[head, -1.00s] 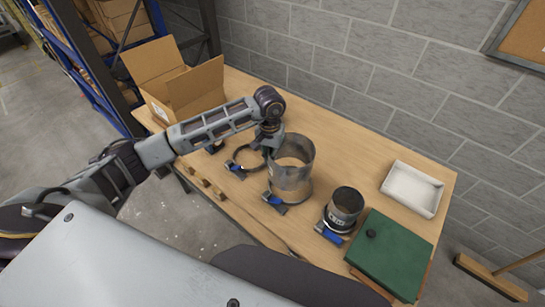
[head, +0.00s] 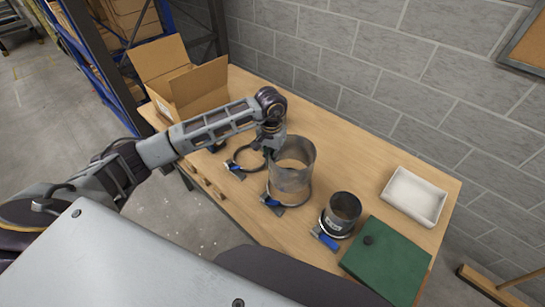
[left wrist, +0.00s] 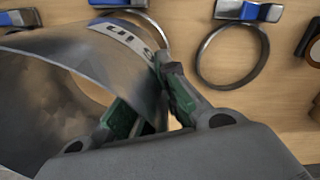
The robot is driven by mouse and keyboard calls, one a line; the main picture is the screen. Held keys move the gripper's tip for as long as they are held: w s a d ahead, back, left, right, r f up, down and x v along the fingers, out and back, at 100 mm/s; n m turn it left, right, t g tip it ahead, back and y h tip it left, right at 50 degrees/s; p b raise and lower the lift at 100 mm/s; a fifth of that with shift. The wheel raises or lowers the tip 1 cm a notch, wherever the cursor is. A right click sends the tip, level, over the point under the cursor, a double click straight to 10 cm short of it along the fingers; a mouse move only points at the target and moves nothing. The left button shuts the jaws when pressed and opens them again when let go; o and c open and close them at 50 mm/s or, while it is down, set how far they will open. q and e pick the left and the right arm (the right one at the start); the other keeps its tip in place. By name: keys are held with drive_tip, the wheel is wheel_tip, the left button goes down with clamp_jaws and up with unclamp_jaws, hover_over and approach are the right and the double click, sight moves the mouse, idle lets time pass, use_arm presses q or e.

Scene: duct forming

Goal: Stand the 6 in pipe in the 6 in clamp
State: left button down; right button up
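The 6 in pipe (head: 291,177) is the large grey metal cylinder, upright on the bench. Its label shows upside down in the left wrist view (left wrist: 122,38). Its base is at a ring clamp with a blue handle (head: 272,200); part of that ring (left wrist: 160,31) shows beside the pipe in the left wrist view. I cannot tell whether the base is fully seated. My left gripper (left wrist: 152,94) is shut on the pipe's wall, one green-padded finger inside and one outside; it also shows at the rim in the head view (head: 270,142). My right gripper is not in view.
An empty ring clamp (head: 238,163) lies left of the pipe. A smaller pipe (head: 343,212) stands in its clamp (head: 326,238) to the right. A green case (head: 385,270), a white tray (head: 415,197) and an open cardboard box (head: 200,90) are on the bench. The wall is behind.

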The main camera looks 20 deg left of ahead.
use_arm(q)
drive_tip(key=shift+w+d, duration=0.1)
drive_tip(key=shift+f, duration=0.15)
drive_tip(key=shift+f+b, duration=2.65)
drive_tip(key=shift+f, duration=1.35)
drive_tip(key=c, duration=2.1)
unclamp_jaws()
drive_tip(key=o, duration=0.5)
